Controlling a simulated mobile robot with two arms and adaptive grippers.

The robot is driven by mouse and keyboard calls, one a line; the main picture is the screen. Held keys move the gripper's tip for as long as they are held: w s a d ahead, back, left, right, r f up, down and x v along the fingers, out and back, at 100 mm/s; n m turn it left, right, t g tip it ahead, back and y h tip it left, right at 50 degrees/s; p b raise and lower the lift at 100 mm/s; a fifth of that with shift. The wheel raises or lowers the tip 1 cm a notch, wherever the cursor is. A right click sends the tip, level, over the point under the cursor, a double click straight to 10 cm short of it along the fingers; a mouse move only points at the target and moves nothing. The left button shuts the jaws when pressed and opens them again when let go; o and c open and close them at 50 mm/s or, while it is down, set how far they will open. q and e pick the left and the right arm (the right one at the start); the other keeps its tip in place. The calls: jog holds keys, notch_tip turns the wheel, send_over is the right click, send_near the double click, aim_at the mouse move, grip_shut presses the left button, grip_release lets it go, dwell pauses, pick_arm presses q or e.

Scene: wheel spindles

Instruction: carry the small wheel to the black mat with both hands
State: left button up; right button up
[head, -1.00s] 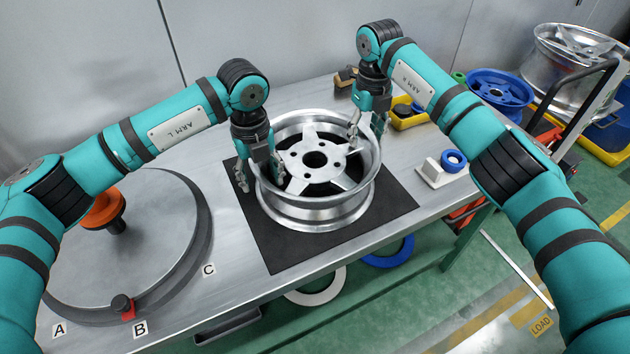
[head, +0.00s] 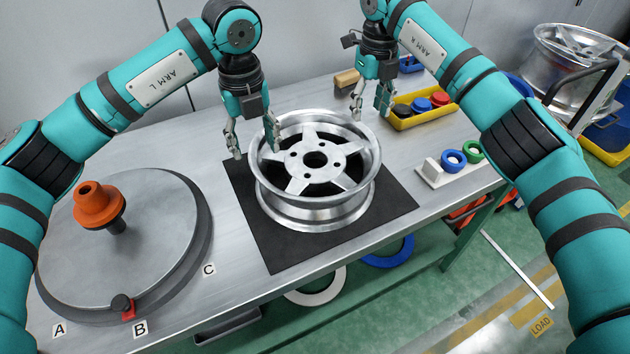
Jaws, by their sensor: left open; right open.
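The small silver wheel (head: 320,213) with five-spoke face lies flat on the black mat (head: 394,199) on the metal bench. My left gripper (head: 254,148) is open above the wheel's left rim, its fingers pointing down. It looks clear of the rim, though its right finger overlaps the rim in the picture. My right gripper (head: 370,107) is open and empty, above and behind the wheel's far right rim. Neither gripper holds anything.
A round turntable (head: 160,235) with an orange-capped spindle (head: 98,205) stands at the left. A yellow tray (head: 425,112) with coloured parts and a white holder (head: 442,172) with rings are at the right. A larger wheel (head: 568,70) stands beyond the bench.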

jog(key=shift+r, duration=2.35)
